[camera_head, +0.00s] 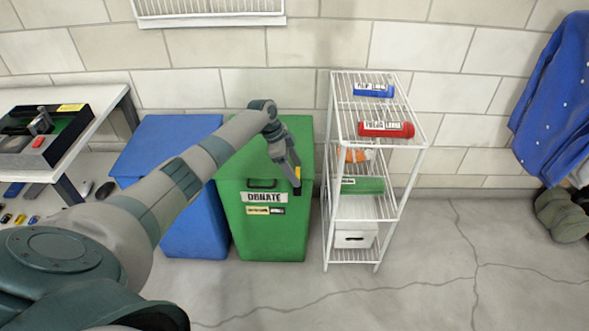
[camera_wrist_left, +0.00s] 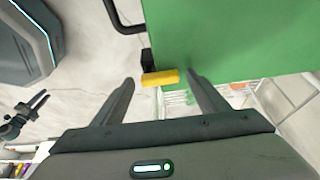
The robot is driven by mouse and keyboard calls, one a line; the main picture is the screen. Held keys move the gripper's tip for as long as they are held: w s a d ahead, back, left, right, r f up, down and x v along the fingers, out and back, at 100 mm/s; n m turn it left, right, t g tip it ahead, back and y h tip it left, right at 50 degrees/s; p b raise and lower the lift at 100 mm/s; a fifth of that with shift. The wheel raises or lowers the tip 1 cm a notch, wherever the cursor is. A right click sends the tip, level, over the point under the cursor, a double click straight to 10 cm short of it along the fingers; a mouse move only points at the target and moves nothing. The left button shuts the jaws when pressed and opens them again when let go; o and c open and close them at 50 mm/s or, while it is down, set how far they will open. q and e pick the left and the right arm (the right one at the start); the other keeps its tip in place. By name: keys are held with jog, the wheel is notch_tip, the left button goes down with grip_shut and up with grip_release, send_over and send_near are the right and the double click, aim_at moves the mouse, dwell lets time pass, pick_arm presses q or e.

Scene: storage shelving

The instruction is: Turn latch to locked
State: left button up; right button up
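The green bin (camera_head: 270,222) stands on the floor with a DONATE label and a dark handle on its front. A yellow latch lever (camera_head: 297,175) shows on its front at the right; in the left wrist view the yellow lever (camera_wrist_left: 160,77) sticks out from a black mount (camera_wrist_left: 147,60) on the green surface. My left gripper (camera_head: 294,176) is at the lever. In the left wrist view my left gripper (camera_wrist_left: 161,79) is open, with the lever between its fingertips; whether they touch it I cannot tell. A dark two-pronged shape (camera_wrist_left: 25,114) at the left may be my right gripper.
A blue bin (camera_head: 193,232) stands left of the green one. A white wire rack (camera_head: 402,190) with bottles and boxes stands close on the right. A table (camera_head: 82,140) with a device on it is at the left. The floor in front is clear.

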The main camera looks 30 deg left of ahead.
dwell(0.3)
pick_arm(q)
jog(key=v, duration=1.7)
jog(key=shift+r, duration=0.25)
pick_arm(e)
jog(key=shift+w+a+r, duration=0.1)
jog(key=shift+w+r, duration=0.2)
jog(key=shift+r, duration=0.35)
jog(key=shift+s+f, duration=0.15)
